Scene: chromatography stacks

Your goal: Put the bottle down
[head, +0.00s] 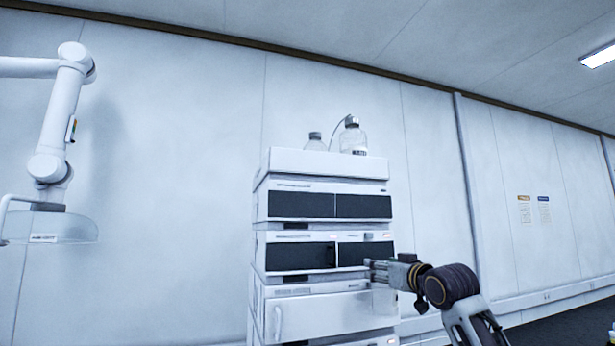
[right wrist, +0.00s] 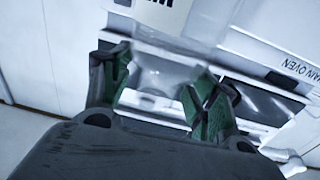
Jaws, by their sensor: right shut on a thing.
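My right gripper (head: 370,268) is in front of the right side of the white instrument stack (head: 320,163). In the right wrist view its green-lined fingers (right wrist: 163,78) are apart, shut on a clear, see-through bottle (right wrist: 160,70). The bottle's outline is faint, and a white label with dark print (right wrist: 160,12) shows above the fingers. In the head view a pale see-through shape below the fingers may be this bottle. Two other clear bottles stand on top of the stack, a left one (head: 315,143) and a right one (head: 353,139). My left gripper is not in view.
A white jointed extraction arm (head: 62,125) with a clear hood (head: 50,228) hangs at the left. A thin tube rises at the right bottle's cap. The stack has dark front panels (head: 300,206). Wall notices (head: 534,208) are at the right.

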